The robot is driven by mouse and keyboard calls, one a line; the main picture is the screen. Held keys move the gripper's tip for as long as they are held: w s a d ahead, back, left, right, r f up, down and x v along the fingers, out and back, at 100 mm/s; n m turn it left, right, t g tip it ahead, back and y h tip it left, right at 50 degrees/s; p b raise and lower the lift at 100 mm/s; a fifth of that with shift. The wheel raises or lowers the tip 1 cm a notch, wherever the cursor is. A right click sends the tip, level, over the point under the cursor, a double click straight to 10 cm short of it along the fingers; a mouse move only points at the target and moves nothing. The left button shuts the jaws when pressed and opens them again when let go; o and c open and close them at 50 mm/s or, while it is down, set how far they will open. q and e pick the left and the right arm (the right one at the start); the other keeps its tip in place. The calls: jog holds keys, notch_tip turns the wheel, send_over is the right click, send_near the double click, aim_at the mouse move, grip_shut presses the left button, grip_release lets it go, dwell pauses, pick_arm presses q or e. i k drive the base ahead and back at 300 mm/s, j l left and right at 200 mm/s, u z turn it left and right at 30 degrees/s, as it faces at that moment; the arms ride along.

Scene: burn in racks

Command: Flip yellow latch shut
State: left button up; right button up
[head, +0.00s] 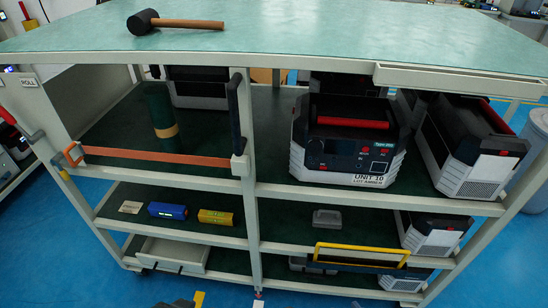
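The clearest yellow part is a yellow bar frame (361,249) at the front of the bottom right bay of the rack. It stands up from the shelf edge, with a dark panel below its top bar. I cannot tell whether this is the latch. An orange bar (157,157) spans the front of the upper left bay, with an orange hook-like end (72,155) at the left post. A black upright handle (236,115) is on the middle post. Neither of my grippers can be made out; a small dark shape at the bottom edge is too cut off to identify.
A mallet (172,22) lies on the green rack top (290,40). The unit labelled 10 (346,150) and another red-handled unit (470,150) fill the upper right bay. Blue (168,211) and yellow-green (216,217) boxes sit on the middle shelf. An open drawer (172,254) is below. Blue floor lies in front.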

aim_at(56, 160)
jog(key=u, duration=1.45)
